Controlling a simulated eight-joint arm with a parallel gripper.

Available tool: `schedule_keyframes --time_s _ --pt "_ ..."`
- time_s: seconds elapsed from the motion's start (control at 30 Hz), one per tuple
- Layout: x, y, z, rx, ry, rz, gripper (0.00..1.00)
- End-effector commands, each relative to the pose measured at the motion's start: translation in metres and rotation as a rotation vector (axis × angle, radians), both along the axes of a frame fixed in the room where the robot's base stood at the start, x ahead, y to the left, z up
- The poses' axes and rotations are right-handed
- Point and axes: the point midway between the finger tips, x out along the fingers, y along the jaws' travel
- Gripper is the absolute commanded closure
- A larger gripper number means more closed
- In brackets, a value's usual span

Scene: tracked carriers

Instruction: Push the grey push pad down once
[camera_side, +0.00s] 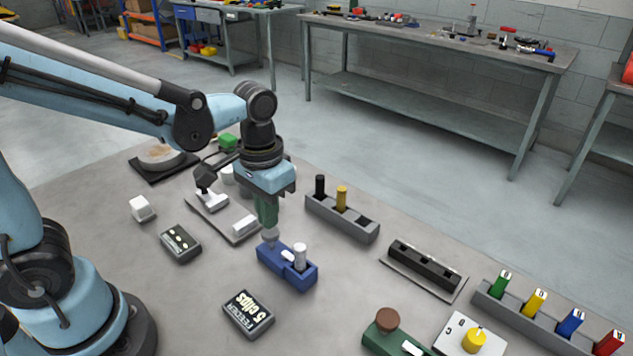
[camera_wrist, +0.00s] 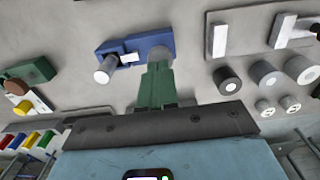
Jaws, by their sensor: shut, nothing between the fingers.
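The grey push pad (camera_side: 270,236) is a rounded knob on the left end of a blue block (camera_side: 275,260). The block also carries a white upright cylinder (camera_side: 300,257), and a white label shows on it. My gripper (camera_side: 267,226) has green fingers, shut and empty, pointing down with the tips right over the pad. I cannot tell whether they touch it. In the wrist view the fingers (camera_wrist: 158,70) cover part of the pad (camera_wrist: 160,53), and the blue block (camera_wrist: 140,46) and white cylinder (camera_wrist: 106,69) lie to the left.
A grey rack (camera_side: 345,222) with black and yellow pegs stands behind to the right. A grey plate (camera_side: 215,222) with white handles lies left. A green block (camera_side: 385,335) with a brown knob is front right.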

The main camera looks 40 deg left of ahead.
Motion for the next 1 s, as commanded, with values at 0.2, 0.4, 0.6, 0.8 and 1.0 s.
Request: schedule_keyframes --time_s 0.2,0.4,0.6,0.8,1.0 --pt "0.001 0.0 -0.008 0.0 0.0 0.0 1.0" --pt "0.001 0.0 -0.017 0.0 0.0 0.0 1.0" --pt "0.0 0.0 -0.025 0.0 0.0 0.0 1.0" --pt "0.0 0.0 -0.026 0.0 0.001 0.0 1.0" --pt "0.0 0.0 -0.026 0.0 0.001 0.0 1.0"
